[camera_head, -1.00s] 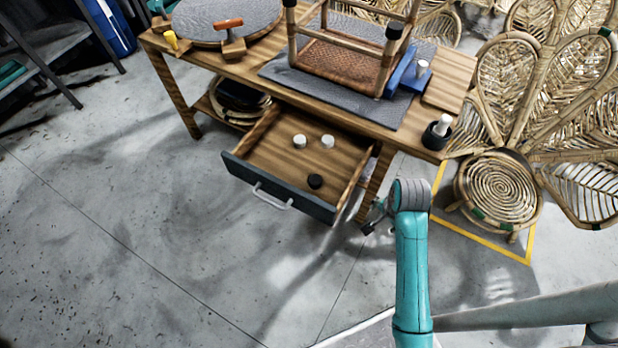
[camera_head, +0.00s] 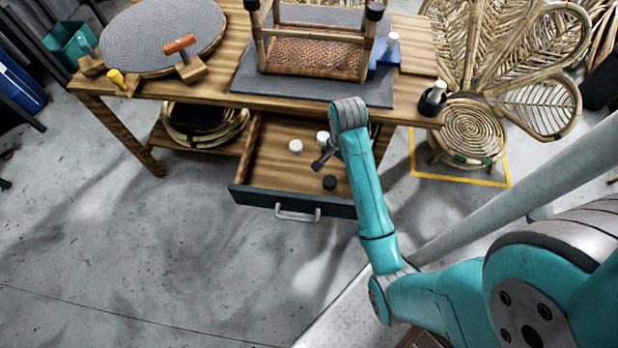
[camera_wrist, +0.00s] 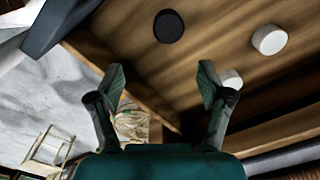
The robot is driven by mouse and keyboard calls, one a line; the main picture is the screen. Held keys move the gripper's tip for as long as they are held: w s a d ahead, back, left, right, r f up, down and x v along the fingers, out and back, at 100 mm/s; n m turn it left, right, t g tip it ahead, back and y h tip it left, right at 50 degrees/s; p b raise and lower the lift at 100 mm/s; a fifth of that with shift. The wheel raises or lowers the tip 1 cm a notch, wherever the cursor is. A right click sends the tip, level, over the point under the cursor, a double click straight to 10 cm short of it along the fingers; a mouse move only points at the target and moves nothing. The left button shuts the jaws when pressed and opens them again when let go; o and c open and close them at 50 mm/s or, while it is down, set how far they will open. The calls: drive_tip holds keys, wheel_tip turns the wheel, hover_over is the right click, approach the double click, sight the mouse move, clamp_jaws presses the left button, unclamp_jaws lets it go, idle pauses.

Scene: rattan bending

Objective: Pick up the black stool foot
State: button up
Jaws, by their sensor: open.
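The black stool foot (camera_head: 329,182) lies on the floor of the open drawer, near the drawer's front right. In the wrist view it is a dark round piece (camera_wrist: 168,26) at the top, beyond my fingertips. My gripper (camera_wrist: 160,82) is open and empty, its two fingers spread apart. In the head view my gripper (camera_head: 322,160) is above the drawer, a little behind and left of the black foot. Two white stool feet (camera_head: 295,146) (camera_head: 322,137) stand farther back in the drawer; in the wrist view one is partly hidden behind my right finger.
The drawer (camera_head: 268,172) has wooden side walls and a dark front with a handle (camera_head: 297,212). The wooden tabletop (camera_head: 225,80) overhangs its back. An upturned stool (camera_head: 313,50) stands on the table. The floor in front is clear.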

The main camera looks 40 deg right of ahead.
drive_tip(key=shift+w+a+f, duration=0.3)
drive_tip(key=shift+w+f, duration=0.05)
drive_tip(key=shift+f, duration=0.05)
hover_over(330, 180)
drive_tip(key=f, duration=0.4)
drive_tip(key=shift+s+d+f, duration=0.15)
drive_tip(key=shift+s+d, duration=0.05)
drive_tip(key=shift+s, duration=0.1)
drive_tip(key=shift+w+a+f, duration=0.1)
drive_tip(key=shift+w+f, duration=0.05)
drive_tip(key=shift+f, duration=1.25)
drive_tip(key=shift+w+a+f, duration=0.1)
drive_tip(key=shift+w+f, duration=0.05)
drive_tip(key=shift+f, duration=1.25)
drive_tip(key=shift+c, duration=0.3)
drive_tip(key=c, duration=1)
